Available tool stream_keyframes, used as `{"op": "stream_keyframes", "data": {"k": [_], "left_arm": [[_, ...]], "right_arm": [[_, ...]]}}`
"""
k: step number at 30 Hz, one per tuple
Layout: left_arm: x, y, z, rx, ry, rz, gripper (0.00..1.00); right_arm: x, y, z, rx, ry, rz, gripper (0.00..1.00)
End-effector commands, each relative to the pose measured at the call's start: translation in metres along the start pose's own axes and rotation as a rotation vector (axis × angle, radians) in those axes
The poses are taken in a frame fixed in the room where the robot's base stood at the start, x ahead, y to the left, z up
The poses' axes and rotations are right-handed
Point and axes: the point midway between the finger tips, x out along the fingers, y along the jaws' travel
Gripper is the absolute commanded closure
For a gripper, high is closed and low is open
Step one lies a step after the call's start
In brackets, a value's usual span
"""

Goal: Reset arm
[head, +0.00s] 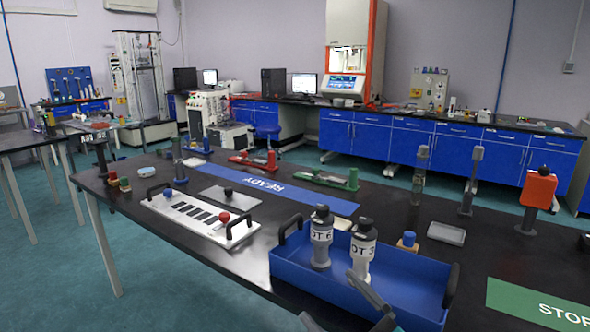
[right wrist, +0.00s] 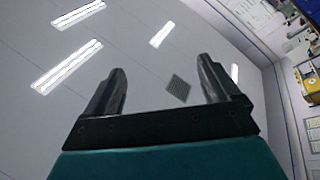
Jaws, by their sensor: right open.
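My right gripper (head: 328,296) shows at the bottom of the head view, in front of the blue tray (head: 290,278). Its dark fingers cover part of the tray's near side. In the right wrist view the right gripper (right wrist: 162,65) is open, with nothing between its two fingers. That view looks up at the ceiling with its light strips, so the gripper is tilted upward. My left gripper is not in view.
Two bottles (head: 320,240) (head: 362,252) with black caps stand in the blue tray, which has black handles. A white panel (head: 190,216) with black slots lies to its left. A blue READY strip (head: 262,186) and green STOP mat (head: 535,305) lie on the black table.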

Motion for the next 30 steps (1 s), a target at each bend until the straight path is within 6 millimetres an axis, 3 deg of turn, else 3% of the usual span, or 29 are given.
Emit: {"op": "stream_keyframes", "data": {"k": [3, 6, 9, 12, 15, 18, 24, 30], "left_arm": [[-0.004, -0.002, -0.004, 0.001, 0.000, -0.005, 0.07], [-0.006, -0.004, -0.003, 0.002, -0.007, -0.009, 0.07], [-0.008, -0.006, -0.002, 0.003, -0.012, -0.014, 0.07], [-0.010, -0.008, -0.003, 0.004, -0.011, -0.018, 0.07], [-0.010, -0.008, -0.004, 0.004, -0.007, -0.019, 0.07], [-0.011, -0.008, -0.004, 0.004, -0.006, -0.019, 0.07], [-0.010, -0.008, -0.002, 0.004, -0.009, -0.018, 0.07], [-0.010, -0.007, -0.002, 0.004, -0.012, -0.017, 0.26]], "right_arm": [[-0.056, -0.013, 0.056, 0.194, -0.315, 0.101, 0.11], [-0.116, -0.036, 0.095, 0.343, -0.578, 0.152, 0.11], [-0.172, -0.062, 0.117, 0.465, -0.791, 0.172, 0.11], [-0.216, -0.084, 0.125, 0.553, -0.944, 0.177, 0.11], [-0.243, -0.099, 0.128, 0.609, -1.037, 0.174, 0.11], [-0.256, -0.105, 0.128, 0.636, -1.078, 0.173, 0.11], [-0.258, -0.107, 0.128, 0.639, -1.086, 0.171, 0.11], [-0.257, -0.106, 0.128, 0.638, -1.084, 0.171, 0.30]]}}
